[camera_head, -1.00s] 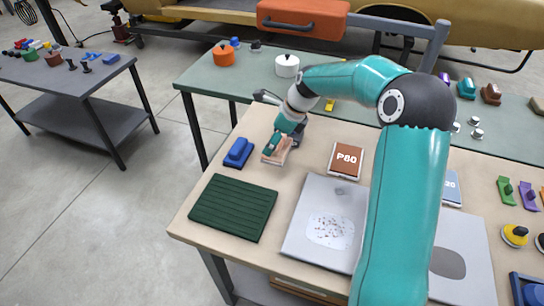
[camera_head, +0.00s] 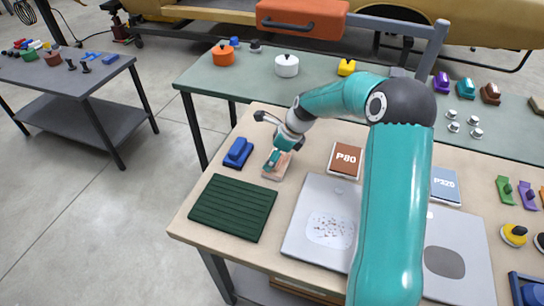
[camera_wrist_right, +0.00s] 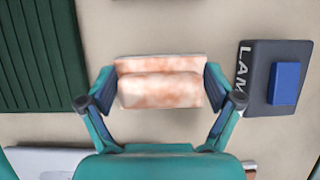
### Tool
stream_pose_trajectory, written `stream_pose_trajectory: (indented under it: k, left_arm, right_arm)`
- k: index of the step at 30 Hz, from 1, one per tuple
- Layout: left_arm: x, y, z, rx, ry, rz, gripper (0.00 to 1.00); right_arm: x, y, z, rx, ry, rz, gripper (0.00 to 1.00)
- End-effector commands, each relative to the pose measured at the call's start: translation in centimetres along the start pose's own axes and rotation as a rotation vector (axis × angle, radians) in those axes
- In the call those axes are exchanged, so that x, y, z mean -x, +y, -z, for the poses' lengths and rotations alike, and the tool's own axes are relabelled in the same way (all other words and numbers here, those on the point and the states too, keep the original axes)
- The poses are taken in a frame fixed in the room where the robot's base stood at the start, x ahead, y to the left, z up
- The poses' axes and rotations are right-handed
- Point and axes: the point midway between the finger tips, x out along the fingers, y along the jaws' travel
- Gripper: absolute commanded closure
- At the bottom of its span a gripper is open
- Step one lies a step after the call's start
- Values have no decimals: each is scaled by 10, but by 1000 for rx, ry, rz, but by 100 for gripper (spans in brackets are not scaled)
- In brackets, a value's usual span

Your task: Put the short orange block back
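The short orange block (camera_head: 278,168), pale and mottled orange-white, is at the near table's back left, beside the blue block. In the right wrist view the block (camera_wrist_right: 160,82) lies level between the fingers. My right gripper (camera_head: 279,158) comes down on it from above, and its two fingers (camera_wrist_right: 161,88) press against the block's two ends. The block appears to be at the tabletop; its underside is hidden. My left gripper is not in view.
A blue block (camera_head: 238,153) on a dark pad stands close left. Grey panels (camera_head: 318,240) cover the front middle. Bare wood separates the block from the mat.

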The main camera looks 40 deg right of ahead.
Motion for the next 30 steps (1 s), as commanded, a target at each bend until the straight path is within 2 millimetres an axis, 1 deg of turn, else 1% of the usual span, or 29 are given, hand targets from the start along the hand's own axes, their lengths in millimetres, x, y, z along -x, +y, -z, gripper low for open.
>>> stream_pose_trajectory:
  k: [10,14,17,20,27,30]
  left_arm:
    - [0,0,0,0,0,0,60]
    - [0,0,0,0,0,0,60]
    - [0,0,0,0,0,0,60]
    - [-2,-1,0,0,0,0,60]
    - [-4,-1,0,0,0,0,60]
    - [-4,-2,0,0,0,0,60]
  right_arm:
    - [1,0,0,0,0,0,0]
    - [6,0,-1,0,-1,2,0]
    - [16,-1,-1,0,-2,4,0]
    - [33,-1,-1,0,-3,5,0]
    - [82,-1,-1,-1,-3,5,0]
    - [99,-1,0,-2,-2,4,0]
